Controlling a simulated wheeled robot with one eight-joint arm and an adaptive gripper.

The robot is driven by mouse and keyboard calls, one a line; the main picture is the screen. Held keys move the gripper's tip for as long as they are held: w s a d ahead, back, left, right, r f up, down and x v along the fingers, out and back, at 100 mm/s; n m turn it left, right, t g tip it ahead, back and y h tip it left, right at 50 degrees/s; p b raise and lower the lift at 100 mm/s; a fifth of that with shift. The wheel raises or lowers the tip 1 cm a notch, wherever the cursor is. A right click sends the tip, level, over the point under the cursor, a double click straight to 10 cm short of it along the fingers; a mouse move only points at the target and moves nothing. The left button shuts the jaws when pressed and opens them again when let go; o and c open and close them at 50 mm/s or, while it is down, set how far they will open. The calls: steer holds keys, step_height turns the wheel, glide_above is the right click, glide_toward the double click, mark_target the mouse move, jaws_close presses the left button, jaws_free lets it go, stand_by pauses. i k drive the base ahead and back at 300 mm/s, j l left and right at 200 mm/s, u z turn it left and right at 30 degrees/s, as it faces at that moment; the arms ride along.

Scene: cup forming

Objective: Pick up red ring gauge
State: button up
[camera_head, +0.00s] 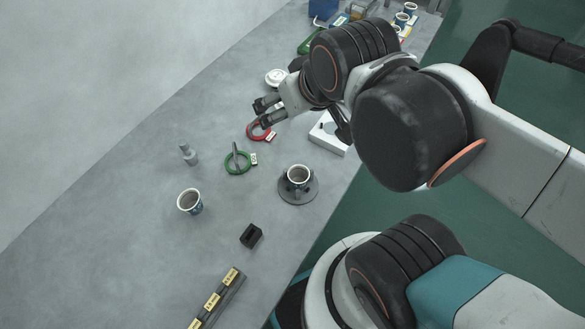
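The red ring gauge (250,133) lies on the grey table near the centre of the head view, with a pale label tag at its right side. My gripper (262,113) is at the ring's upper edge, with its two dark fingers apart and pointing left. The lower finger overlaps the ring's upper right part in the picture and hides some of it. I cannot tell whether the finger touches the ring or is above it. Nothing shows between the fingers.
A green ring gauge (229,167) lies below left. A cup (299,174) stands on a round grey base (283,192). Another cup (191,203), a grey bottle-like part (189,155), a black block (251,236) and a white fixture (326,137) are around. The left table is clear.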

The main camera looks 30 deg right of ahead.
mark_target(268, 136)
steer(key=i+l+u, duration=0.1)
steer(key=l+u, duration=0.2)
steer(key=u, duration=0.15)
steer(key=i+l+u, duration=0.1)
steer(key=l+u, duration=0.2)
steer(key=u, duration=0.2)
steer(key=k+j+z, duration=0.15)
steer(key=i+l+u, duration=0.15)
